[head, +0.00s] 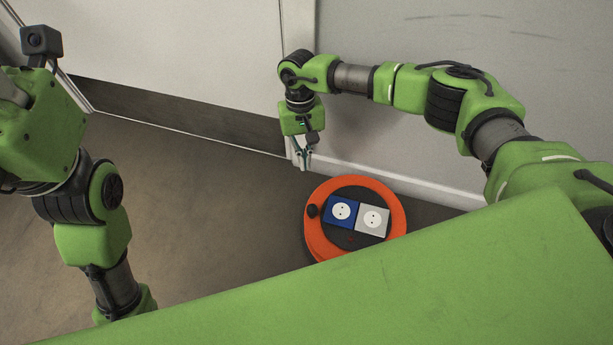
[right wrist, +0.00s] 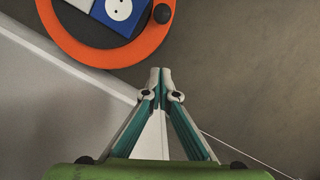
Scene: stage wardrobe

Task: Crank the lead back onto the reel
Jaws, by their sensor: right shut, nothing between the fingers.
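The orange cable reel (head: 396,212) lies on the floor near the wall, its face up. A blue socket (head: 341,211) and a grey-white socket (head: 373,220) sit in its dark middle. A black crank knob (head: 312,211) stands at the reel's left rim; it also shows in the right wrist view (right wrist: 162,13). My right gripper (head: 304,168) points down, just behind and left of the reel, apart from the knob. Its fingertips (right wrist: 160,71) are together and empty. I cannot make out the lead for certain. My left arm is at the left, its fingers out of sight.
A pale wall (head: 420,120) with a white baseboard (head: 430,189) runs close behind the reel. A large green surface fills the front right and stands near the reel's lower edge. The brown floor (head: 210,210) left of the reel is clear.

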